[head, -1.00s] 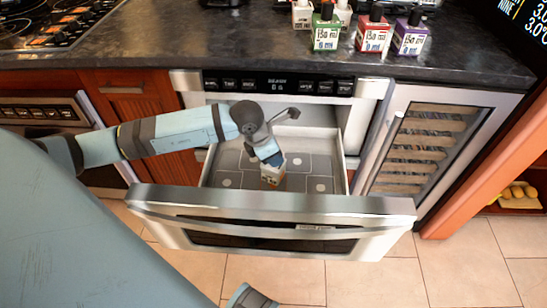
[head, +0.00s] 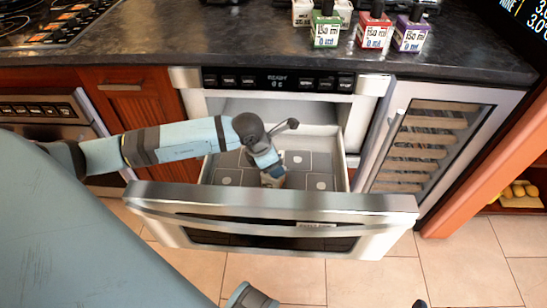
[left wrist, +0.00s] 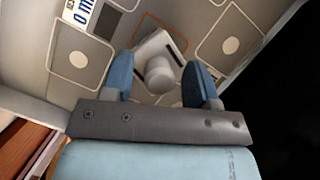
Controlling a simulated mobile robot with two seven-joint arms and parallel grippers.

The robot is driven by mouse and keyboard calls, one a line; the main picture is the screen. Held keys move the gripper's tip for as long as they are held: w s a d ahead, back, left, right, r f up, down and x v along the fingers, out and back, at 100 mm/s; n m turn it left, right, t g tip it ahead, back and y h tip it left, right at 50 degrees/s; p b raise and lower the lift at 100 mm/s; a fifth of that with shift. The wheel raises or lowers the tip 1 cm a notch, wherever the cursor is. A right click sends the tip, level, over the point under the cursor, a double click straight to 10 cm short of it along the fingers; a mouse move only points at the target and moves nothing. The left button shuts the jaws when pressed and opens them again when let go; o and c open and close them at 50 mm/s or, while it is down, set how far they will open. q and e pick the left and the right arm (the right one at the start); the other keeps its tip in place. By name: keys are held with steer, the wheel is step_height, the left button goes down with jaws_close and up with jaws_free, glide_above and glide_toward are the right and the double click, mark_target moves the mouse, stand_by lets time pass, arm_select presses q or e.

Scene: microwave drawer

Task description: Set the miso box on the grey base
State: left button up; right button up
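A small white carton with a round cap, likely the miso box (left wrist: 158,62), stands in the open drawer. In the head view it is mostly hidden behind my left gripper (head: 272,171). In the left wrist view the cap lies between the two blue fingers of my left gripper (left wrist: 162,82), with gaps visible on both sides, so it is open around the carton. The drawer's grey base (head: 318,168) is divided into squares with white dots. An orange outline shows on it beyond the carton in the left wrist view. The carton's label cannot be read. My right gripper cannot be made out.
The drawer's steel front (head: 270,205) stands pulled out toward me. Its walls surround the left gripper. A wine cooler (head: 435,140) is at right.

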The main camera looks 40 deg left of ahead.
arm_select(q)
steer(key=shift+r, duration=0.1)
arm_select(e)
steer(key=shift+r, duration=0.1)
arm_select(q)
steer(key=shift+a+r, duration=0.1)
steer(key=shift+r, duration=0.25)
steer(key=p+v, duration=0.2)
steer(key=v, duration=0.9)
steer(key=shift+r, duration=0.2)
arm_select(e)
steer(key=shift+s+d+f+g+h, duration=0.3)
steer(key=shift+d+f+g, duration=0.1)
steer(key=shift+f, duration=0.2)
steer(key=shift+s+d+f+g+h, duration=0.2)
steer(key=shift+s+d+f+g, duration=0.15)
steer(key=shift+f, duration=0.25)
arm_select(q)
steer(key=shift+s, duration=0.1)
arm_select(e)
steer(key=shift+r, duration=0.15)
